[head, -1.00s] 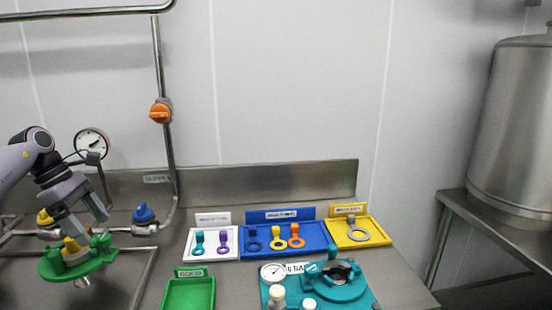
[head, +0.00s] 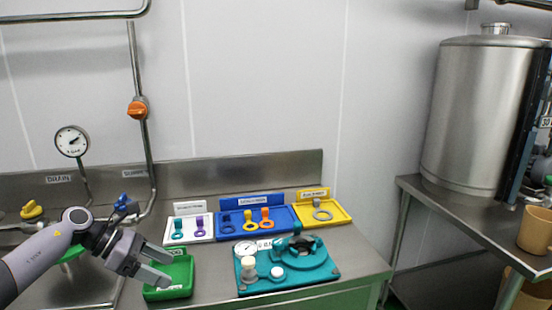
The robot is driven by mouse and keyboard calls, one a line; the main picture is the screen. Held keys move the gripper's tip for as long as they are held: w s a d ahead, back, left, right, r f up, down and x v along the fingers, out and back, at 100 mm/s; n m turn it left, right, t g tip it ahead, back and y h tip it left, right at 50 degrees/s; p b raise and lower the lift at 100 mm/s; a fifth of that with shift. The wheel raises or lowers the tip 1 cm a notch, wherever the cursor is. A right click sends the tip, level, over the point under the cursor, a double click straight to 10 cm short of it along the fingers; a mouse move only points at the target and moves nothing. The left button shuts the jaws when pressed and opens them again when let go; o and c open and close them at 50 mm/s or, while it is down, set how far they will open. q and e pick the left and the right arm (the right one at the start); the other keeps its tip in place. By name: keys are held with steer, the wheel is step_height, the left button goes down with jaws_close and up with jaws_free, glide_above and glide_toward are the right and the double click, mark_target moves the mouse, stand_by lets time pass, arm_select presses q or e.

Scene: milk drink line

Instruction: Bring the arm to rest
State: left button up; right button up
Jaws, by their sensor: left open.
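My left arm comes in from the left in the head view. Its gripper (head: 162,270) is open, with nothing seen between the fingers. It is in front of the green tray (head: 180,292) and covers part of it. I cannot tell whether it touches the tray. The green round piece (head: 72,254) over the sink at the left is mostly hidden behind my arm. My right gripper is not in view.
A teal fixture (head: 318,272) with a gauge stands right of the green tray. White (head: 208,236), blue (head: 284,228) and yellow (head: 342,216) trays with ring-shaped parts line the back. A steel tank (head: 470,120) stands on the right bench. An orange-handled pipe (head: 138,108) rises behind.

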arm_select(q)
steer(key=s+d+f+n+t+h, duration=0.3)
steer(key=d+n+t, duration=0.2)
steer(key=d+n, duration=0.35)
steer(key=s+d+f+n+t+h, duration=0.2)
steer(key=s+d+f+n+t, duration=0.15)
steer(key=d+n, duration=0.55)
steer(key=s+a+f+n+y, duration=0.4)
steer(key=s+f+n+y, duration=0.2)
steer(key=n, duration=0.8)
steer(key=s+a+f+n+y, duration=0.4)
steer(key=s+f+n+y, duration=0.2)
steer(key=s+f+n, duration=0.4)
steer(key=s+n, duration=0.4)
steer(key=n, duration=0.1)
steer(key=shift+s+g+y, duration=0.3)
steer(key=shift+s+g, duration=0.05)
steer(key=shift+s, duration=0.05)
